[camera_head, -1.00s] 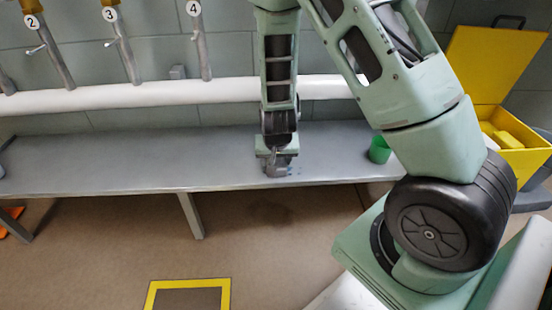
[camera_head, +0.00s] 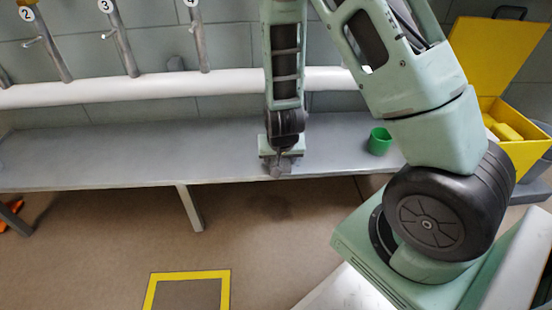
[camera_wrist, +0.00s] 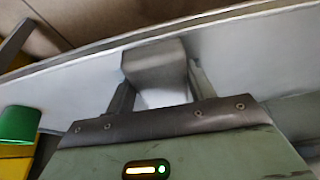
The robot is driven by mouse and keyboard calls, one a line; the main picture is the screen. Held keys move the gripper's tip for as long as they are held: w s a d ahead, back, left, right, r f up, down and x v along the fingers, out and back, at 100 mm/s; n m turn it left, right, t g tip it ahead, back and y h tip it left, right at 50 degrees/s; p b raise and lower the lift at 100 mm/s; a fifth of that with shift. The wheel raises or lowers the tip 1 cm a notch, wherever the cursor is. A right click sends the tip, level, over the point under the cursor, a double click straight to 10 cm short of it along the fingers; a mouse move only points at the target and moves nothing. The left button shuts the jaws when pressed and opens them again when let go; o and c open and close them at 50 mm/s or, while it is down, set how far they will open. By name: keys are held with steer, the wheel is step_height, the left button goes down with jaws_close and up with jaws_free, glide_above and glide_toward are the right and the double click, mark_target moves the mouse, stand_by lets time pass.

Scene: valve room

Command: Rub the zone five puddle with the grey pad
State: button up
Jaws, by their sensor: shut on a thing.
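My gripper (camera_head: 281,163) points down at the grey bench (camera_head: 120,160), close to its front edge. It is shut on the grey pad (camera_head: 277,171), a small block low at the bench top. In the wrist view the grey pad (camera_wrist: 155,65) sits between the two fingers of my gripper (camera_wrist: 160,88). I cannot tell whether the pad touches the bench. No puddle shows clearly in either current view; the gripper and pad hide part of the bench top.
A green cup (camera_head: 379,141) stands on the bench right of my gripper. An open yellow box (camera_head: 520,150) with yellow things inside is at the right. A white pipe (camera_head: 150,90) runs along the wall behind. A yellow-framed square (camera_head: 190,275) marks the floor. The bench's left stretch is clear.

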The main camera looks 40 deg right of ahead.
mark_target(289, 160)
steer(key=shift+s+f, duration=0.25)
steer(key=shift+s, duration=0.3)
steer(key=shift+w+d+r+p, duration=0.1)
steer(key=shift+w+d+p, duration=0.2)
steer(key=shift+w+d, duration=0.1)
steer(key=shift+w+d+r+p, duration=0.1)
steer(key=shift+w+d+p, duration=0.25)
steer(key=shift+w, duration=0.35)
steer(key=shift+w+d+p, duration=0.1)
steer(key=shift+w+d, duration=0.35)
steer(key=shift+w, duration=0.2)
steer(key=shift+s+d+b, duration=0.35)
steer(key=shift+s+d, duration=0.1)
steer(key=shift+d, duration=0.3)
steer(key=shift+s+a, duration=0.6)
steer(key=shift+s, duration=0.3)
steer(key=shift+s+a, duration=0.6)
steer(key=shift+s, duration=0.25)
step_height(289, 160, up, 3)
steer(key=p, duration=0.3)
steer(key=shift+a, duration=0.1)
steer(key=shift+w+r+p, duration=0.1)
steer(key=shift+r+p, duration=1.35)
steer(key=shift+p, duration=0.15)
